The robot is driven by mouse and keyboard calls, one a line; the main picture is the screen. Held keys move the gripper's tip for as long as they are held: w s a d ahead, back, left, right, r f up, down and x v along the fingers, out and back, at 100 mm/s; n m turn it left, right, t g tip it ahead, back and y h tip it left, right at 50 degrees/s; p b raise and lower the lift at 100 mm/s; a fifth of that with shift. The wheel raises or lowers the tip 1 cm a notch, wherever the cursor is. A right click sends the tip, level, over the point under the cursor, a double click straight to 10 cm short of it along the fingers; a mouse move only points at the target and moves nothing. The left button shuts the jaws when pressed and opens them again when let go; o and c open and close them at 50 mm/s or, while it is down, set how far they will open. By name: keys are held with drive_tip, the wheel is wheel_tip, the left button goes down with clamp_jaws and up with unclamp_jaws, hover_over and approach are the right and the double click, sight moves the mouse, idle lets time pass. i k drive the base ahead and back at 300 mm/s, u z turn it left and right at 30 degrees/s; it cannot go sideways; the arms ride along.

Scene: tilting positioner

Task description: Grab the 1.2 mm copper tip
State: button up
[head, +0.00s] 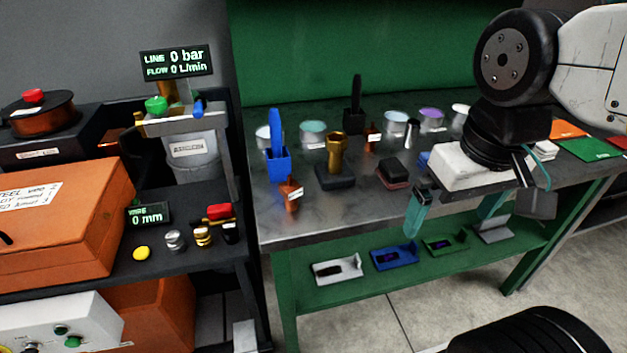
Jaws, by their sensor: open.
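Two small copper-coloured pieces with white labels stand on the metal bench top. One copper tip (291,194) is near the bench's front left edge, just in front of a blue holder. The other copper piece (372,137) is further back, right of a brass piece. The labels are too small to read, so I cannot tell which is 1.2 mm. My gripper (453,212) is at the right, in front of the bench's front edge in the picture. Its two teal fingers are wide apart with nothing between them. It is well right of both copper pieces.
The blue holder (278,163), brass piece (337,150) on a dark base and a dark block (394,172) stand around the copper pieces. Several round tins line the back. Small trays sit on the green lower shelf (330,292). The bench's front left top is clear.

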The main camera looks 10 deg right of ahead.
sight(371, 135)
drive_tip(key=k, duration=1.3)
drive_tip(key=z, duration=0.55)
drive_tip(key=i, duration=1.65)
drive_tip(key=u, duration=0.55)
